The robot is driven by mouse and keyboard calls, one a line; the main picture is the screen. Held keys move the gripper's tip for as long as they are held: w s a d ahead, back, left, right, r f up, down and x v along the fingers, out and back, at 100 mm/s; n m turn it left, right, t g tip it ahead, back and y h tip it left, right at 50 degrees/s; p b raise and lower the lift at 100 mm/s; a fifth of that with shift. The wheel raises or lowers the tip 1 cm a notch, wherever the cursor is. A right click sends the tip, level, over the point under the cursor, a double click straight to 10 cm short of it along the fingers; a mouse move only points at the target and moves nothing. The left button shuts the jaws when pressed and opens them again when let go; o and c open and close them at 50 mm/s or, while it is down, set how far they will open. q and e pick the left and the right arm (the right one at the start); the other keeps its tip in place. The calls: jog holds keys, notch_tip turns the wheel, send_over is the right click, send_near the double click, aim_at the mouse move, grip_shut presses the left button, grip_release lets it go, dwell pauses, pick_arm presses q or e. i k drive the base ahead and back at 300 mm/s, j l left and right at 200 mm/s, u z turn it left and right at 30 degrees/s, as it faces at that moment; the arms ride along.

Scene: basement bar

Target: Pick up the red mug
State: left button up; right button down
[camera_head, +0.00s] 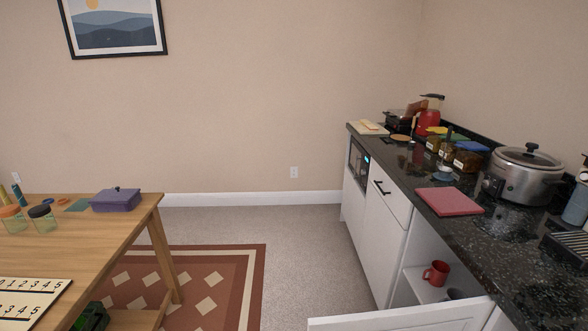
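A red mug (436,273) stands upright on a white shelf inside the open lower cabinet of the counter at the right, with its handle toward the left. A dark grey item, perhaps another mug (455,294), sits just in front of it and is partly hidden by the cabinet edge. The open white cabinet door (402,318) juts out below the shelf at the bottom of the view. Neither of my grippers is in view.
A dark counter (487,247) holds a slow cooker (523,174), a red board (449,201) and several jars. A wooden table (90,255) with a purple box (115,199) stands at left. Open floor (310,250) with a patterned rug (205,285) lies between them.

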aim_at(434, 274)
jog(key=z, duration=0.95)
jog(key=i+j+z, duration=0.4)
jog(key=i+z, duration=0.15)
jog(key=i, duration=0.15)
